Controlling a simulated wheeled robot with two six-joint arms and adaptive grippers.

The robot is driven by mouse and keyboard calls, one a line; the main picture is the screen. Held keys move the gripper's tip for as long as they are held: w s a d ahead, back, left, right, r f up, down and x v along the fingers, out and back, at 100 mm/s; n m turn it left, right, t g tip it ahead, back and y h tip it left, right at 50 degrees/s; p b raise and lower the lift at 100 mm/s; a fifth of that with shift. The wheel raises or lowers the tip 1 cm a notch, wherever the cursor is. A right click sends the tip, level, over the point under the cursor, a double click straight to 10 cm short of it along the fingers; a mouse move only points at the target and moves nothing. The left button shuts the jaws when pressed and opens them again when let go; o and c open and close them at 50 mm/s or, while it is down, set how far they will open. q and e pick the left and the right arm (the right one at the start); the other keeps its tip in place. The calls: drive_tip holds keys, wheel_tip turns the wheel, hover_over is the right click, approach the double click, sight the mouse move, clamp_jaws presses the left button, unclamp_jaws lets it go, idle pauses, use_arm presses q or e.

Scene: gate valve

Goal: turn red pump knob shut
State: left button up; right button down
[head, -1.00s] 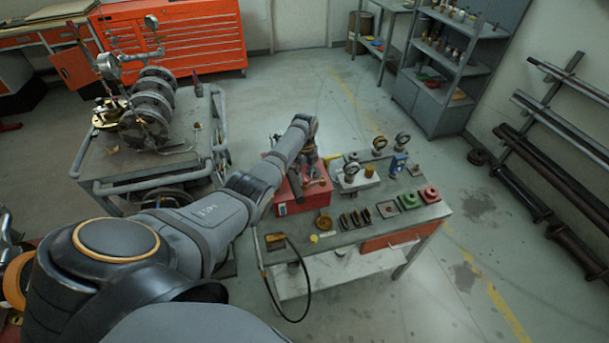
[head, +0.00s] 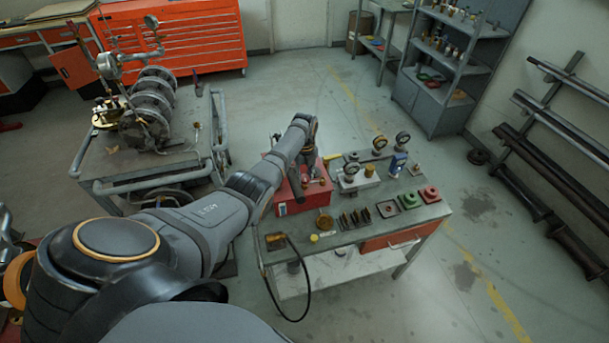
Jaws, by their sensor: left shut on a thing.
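The red pump (head: 290,207) is a red box-shaped unit on the left part of the grey workbench. My left arm reaches over it from the left, and my left gripper (head: 311,173) points down at the fittings on its top. The gripper is shut on the pump's knob, which is small and mostly hidden by the fingers. How far the knob is turned cannot be seen. My right gripper is not in view.
The workbench (head: 341,237) also holds gauges (head: 402,139), a blue bottle (head: 397,163), a green flanged part (head: 411,201) and a red one (head: 430,194). A black hose (head: 308,292) hangs off its front. A cart (head: 140,175) stands to the left.

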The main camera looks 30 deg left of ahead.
sight(304, 177)
use_arm(q)
drive_tip(key=o, duration=1.1)
drive_tip(key=shift+o, duration=0.2)
drive_tip(key=shift+r, duration=0.1)
wheel_tip(304, 177, up, 12)
